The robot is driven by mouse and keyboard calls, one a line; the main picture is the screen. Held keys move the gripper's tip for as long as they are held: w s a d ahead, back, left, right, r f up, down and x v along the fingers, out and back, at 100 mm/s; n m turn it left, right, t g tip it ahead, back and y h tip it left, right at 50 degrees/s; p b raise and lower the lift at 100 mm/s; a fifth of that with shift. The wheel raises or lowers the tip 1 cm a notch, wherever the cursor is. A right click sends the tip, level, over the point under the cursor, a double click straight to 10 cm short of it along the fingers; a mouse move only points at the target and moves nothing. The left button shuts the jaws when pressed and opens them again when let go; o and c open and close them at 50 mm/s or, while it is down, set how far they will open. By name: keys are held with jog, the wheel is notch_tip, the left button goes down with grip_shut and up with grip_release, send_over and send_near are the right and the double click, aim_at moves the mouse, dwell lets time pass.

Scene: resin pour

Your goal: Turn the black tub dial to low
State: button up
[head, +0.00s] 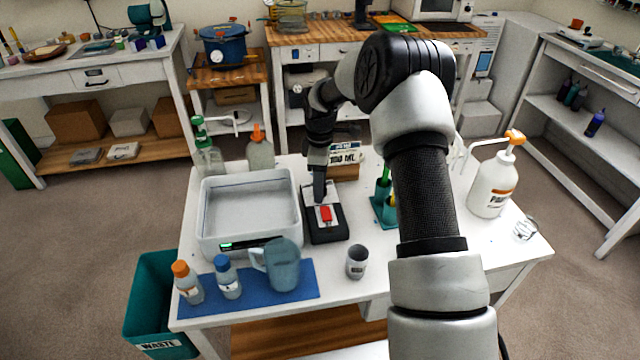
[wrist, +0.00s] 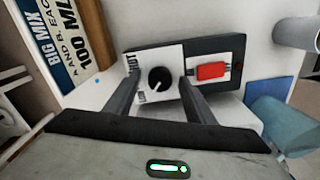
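The black dial (wrist: 160,79) sits on the white panel of a dark control box (wrist: 228,50), which is also in the head view (head: 330,234). In the wrist view, "HOT" is printed left of the dial and a partly hidden label, seemingly "LOW", at its lower left. The dial's small pale mark appears to face lower left, towards that label. My gripper (wrist: 160,88) is open, one finger on either side of the dial with visible gaps; contact is not seen. In the head view my gripper (head: 319,192) points down over the box and hides the dial.
A red switch (wrist: 211,72) is on the same box, right of my fingers. The white tub (head: 207,252) stands left of the box. A "100 ML" sign (head: 345,155) is behind, green tools in a teal holder (head: 383,210) to the right, and a cup (head: 357,262) in front.

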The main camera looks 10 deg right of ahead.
notch_tip(320, 180, up, 18)
jog(key=p, duration=0.1)
jog(key=shift+f, duration=0.25)
dwell(0.5)
jog(key=s+r+m+t+p, duration=0.2)
jog(key=s+r+m+p, duration=0.35)
jog(key=s+r, duration=1.1)
jog(key=s+r+m+t+p, duration=0.3)
jog(key=s+m, duration=0.6)
jog(key=s, duration=0.9)
jog(key=shift+s+r+t, duration=0.3)
jog(key=shift+s, duration=0.05)
